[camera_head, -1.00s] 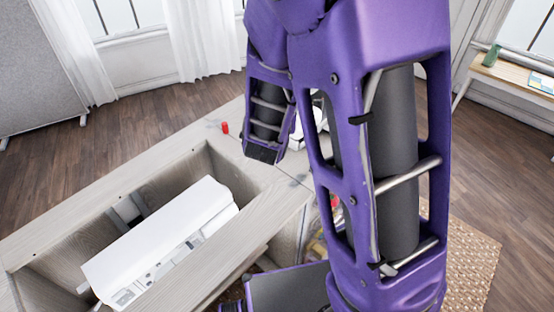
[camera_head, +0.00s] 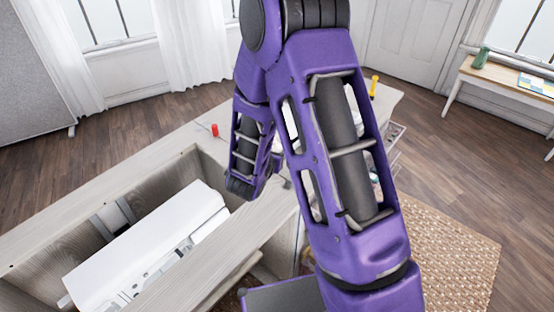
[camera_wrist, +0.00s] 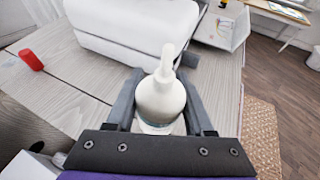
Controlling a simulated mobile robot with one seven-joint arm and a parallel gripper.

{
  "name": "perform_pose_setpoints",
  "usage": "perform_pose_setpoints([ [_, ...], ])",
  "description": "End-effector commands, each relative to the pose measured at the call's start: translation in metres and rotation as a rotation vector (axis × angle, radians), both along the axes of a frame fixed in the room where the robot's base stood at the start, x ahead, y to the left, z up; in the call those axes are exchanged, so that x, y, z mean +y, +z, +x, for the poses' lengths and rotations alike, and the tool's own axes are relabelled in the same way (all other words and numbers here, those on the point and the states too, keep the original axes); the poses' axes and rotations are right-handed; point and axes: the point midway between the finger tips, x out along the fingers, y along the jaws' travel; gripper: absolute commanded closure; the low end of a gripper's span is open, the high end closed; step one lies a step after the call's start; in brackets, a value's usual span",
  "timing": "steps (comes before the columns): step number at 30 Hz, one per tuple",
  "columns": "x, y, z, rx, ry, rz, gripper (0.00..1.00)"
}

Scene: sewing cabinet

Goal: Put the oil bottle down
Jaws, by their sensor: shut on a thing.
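The oil bottle (camera_wrist: 160,100) is white with a narrow pale nozzle. In the wrist view it sits upright between the dark fingers of my gripper (camera_wrist: 163,84), which are shut on it from both sides. Its lower part is hidden by the gripper, so I cannot tell whether its base touches the wooden tabletop (camera_wrist: 88,72). In the head view my purple arm hides the bottle and the fingers. The tabletop also shows there (camera_head: 190,138).
A bulky white object (camera_wrist: 130,22) stands just beyond the bottle. A red spool (camera_wrist: 32,60) lies to the left; it also shows in the head view (camera_head: 214,130). An open recess at left holds a white machine (camera_head: 150,245). A side drawer (camera_wrist: 222,24) sticks out at right.

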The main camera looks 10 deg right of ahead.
Motion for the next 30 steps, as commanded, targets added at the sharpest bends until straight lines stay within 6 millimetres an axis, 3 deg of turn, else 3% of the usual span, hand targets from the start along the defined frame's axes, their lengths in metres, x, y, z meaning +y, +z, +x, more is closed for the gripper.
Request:
perform_pose_setpoints([
  [7, 0.0, -0.034, 0.0, 0.002, -0.001, -0.001, 1.0],
  [19, 0.0, -0.038, 0.0, 0.0, 0.001, 0.0, 1.0],
  [20, 0.0, -0.038, 0.0, 0.0, 0.001, 0.0, 0.42],
  [24, 0.0, -0.038, 0.0, 0.0, 0.001, 0.0, 0.17],
  [30, 0.0, -0.038, 0.0, 0.0, 0.001, 0.0, 0.17],
])
